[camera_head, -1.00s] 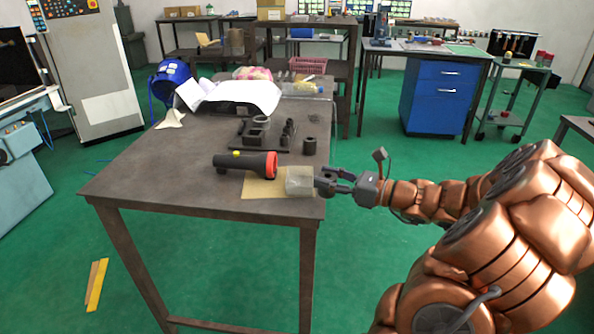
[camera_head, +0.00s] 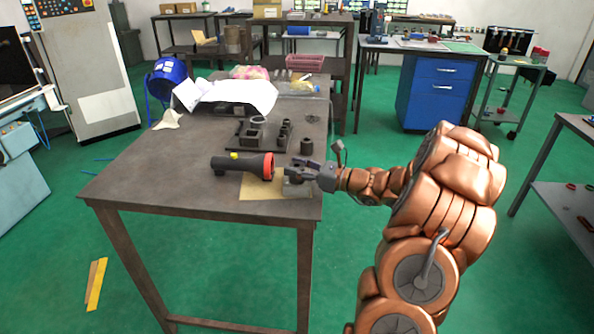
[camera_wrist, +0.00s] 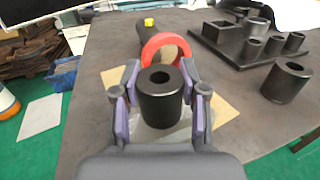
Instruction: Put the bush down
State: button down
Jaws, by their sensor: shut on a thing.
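My gripper (camera_head: 290,172) is low over the near right part of the table. In the wrist view its fingers (camera_wrist: 160,105) are shut on a dark hollow bush (camera_wrist: 160,98), held upright between the pads. I cannot tell whether the bush touches the block.
A black flashlight with a red head (camera_head: 267,167) lies just left of my gripper. Behind stand a loose dark cylinder (camera_head: 307,146) and a dark holder plate (camera_wrist: 238,50) with several sockets and cylinders. The left front of the table (camera_head: 150,180) is clear.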

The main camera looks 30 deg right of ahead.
jog(key=shift+f, duration=0.7)
jog(key=shift+f, duration=0.1)
jog(key=c, duration=0.6)
grip_release()
jog(key=shift+s+d, duration=0.15)
jog(key=shift+s, duration=0.1)
jog(key=b+v, duration=0.1)
jog(key=v, duration=1)
jog(key=shift+s+d, duration=0.2)
